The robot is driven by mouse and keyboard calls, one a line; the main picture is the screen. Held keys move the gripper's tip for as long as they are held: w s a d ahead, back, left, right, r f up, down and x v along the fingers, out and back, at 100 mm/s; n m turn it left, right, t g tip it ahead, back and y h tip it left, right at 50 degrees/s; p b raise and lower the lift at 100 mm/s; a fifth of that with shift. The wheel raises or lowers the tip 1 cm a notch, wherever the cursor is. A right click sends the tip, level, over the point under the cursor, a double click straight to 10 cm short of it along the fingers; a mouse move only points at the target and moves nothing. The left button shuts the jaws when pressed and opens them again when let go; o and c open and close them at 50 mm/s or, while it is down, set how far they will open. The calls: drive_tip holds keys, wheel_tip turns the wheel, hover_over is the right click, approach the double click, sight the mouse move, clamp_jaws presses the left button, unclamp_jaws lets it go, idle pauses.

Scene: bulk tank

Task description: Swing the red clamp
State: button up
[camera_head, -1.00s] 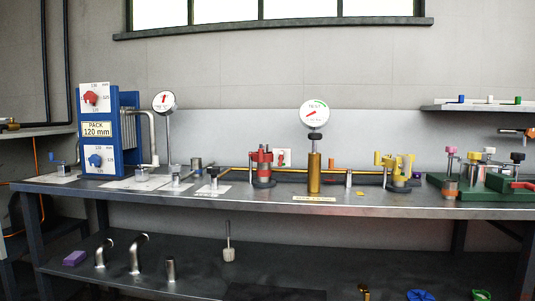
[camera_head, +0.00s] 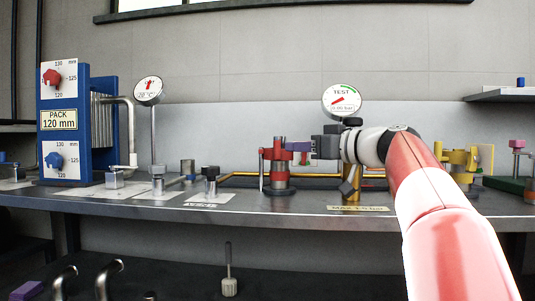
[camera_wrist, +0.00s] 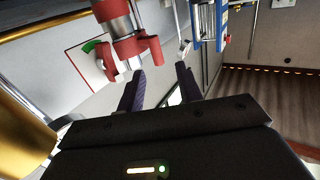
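The red clamp (camera_head: 279,165) stands upright on the bench around a grey metal post, with a red handle hanging on its left side. It also shows at the top of the wrist view (camera_wrist: 118,26), with a red arm reaching right and a red lobe to the lower left. My gripper (camera_head: 299,147) is just right of the clamp's upper part. In the wrist view its two dark purple fingers (camera_wrist: 160,82) are apart with nothing between them. The fingertips are close below the clamp there; contact cannot be told.
A brass cylinder (camera_head: 349,190) under the TEST gauge (camera_head: 342,100) stands behind my wrist. A yellow clamp (camera_head: 458,160) is to the right. The blue plate pack (camera_head: 88,120) and small metal fittings (camera_head: 210,185) are to the left. The bench front edge is clear below the clamp.

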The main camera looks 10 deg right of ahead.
sight(277, 143)
drive_tip(key=shift+r+p+x, duration=0.15)
drive_tip(key=shift+p+x, duration=0.1)
drive_tip(key=shift+x, duration=1.1)
drive_tip(key=shift+r+p+x, duration=0.2)
drive_tip(key=shift+p+x, duration=0.1)
drive_tip(key=shift+x, duration=1)
drive_tip(key=shift+r+p+x, duration=0.15)
drive_tip(key=shift+p+x, duration=0.1)
drive_tip(key=shift+x, duration=1.1)
drive_tip(key=shift+w+d, duration=0.1)
drive_tip(key=shift+d, duration=0.05)
clamp_jaws()
